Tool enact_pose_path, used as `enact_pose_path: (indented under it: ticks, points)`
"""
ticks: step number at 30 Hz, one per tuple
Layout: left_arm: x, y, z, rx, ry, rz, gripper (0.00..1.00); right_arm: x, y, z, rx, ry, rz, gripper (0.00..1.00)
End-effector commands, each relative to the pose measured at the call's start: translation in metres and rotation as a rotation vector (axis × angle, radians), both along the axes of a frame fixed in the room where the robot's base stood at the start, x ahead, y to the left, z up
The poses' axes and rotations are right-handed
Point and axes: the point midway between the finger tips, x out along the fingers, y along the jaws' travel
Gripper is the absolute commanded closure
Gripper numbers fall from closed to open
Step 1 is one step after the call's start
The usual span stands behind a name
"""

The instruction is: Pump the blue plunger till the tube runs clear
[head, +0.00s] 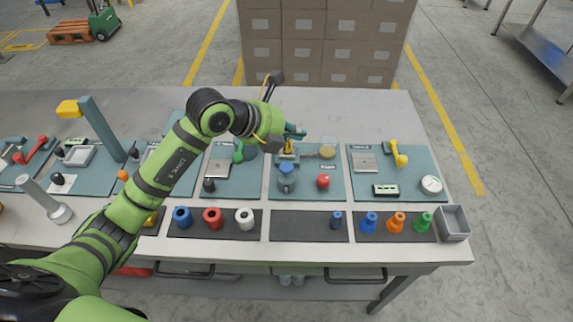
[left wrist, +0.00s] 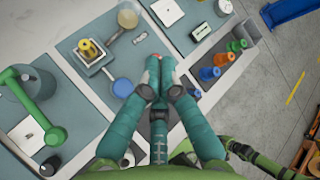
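The blue plunger (head: 286,170) is a round blue cap on a grey-blue cylinder at the front left of the middle teal panel. Its blue top also shows in the left wrist view (left wrist: 123,87), left of my fingers. My left gripper (head: 298,133) is above the back of that panel, apart from the plunger. Its teal fingers (left wrist: 160,62) are together in the left wrist view, with nothing clearly held. A yellow upright piece (head: 288,146) in a square holder stands behind the plunger; I cannot tell whether it is the tube. My right gripper does not show.
A red knob (head: 323,181) is right of the plunger, and a tan round piece (head: 327,151) is behind it. A dark tray (head: 290,228) lies in front. A green handle (head: 238,152) stands on the panel to the left. A grey bin (head: 453,222) is at the right edge.

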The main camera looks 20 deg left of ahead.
Motion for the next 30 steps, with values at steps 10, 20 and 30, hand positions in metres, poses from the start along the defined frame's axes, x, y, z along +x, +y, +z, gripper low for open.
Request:
enact_pose_path:
  ticks: [10, 20, 30]
  points:
    - [0.007, 0.03, -0.007, 0.12, 0.039, 0.074, 1.0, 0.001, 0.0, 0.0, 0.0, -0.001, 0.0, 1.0]
    - [0.007, 0.029, -0.01, 0.117, 0.038, 0.071, 1.0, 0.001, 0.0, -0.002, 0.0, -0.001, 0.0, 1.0]
    - [0.006, 0.029, -0.044, 0.118, 0.039, 0.072, 1.0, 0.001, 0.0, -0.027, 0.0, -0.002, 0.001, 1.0]
